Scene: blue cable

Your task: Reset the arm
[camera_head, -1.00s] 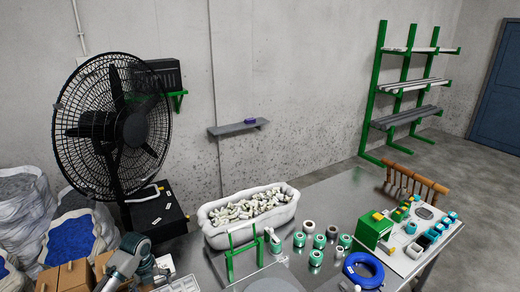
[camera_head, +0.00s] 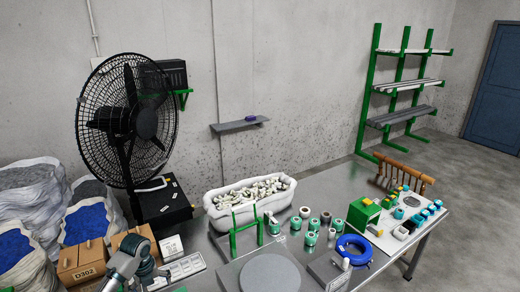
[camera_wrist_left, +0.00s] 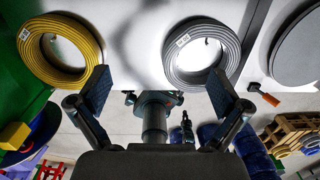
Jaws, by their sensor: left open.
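The blue cable (camera_head: 354,251) lies coiled on the right part of the metal table, in front of the green box. My left arm comes in at the lower left of the head view; its fingers are not clear there. In the left wrist view my left gripper (camera_wrist_left: 158,95) has its two fingers wide apart with nothing between them. A yellow cable coil (camera_wrist_left: 38,58) and a grey cable coil (camera_wrist_left: 180,70) show beyond the fingers on a white surface. No right gripper shows in either view.
The table (camera_head: 325,190) holds a white bin (camera_head: 212,208) of small parts, a green stand (camera_head: 232,238), a grey disc (camera_head: 270,272) and several teal cylinders. A black fan (camera_head: 125,120) stands at the left. Cardboard boxes (camera_head: 82,262) are near my left arm. A green rack (camera_head: 376,95) stands behind.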

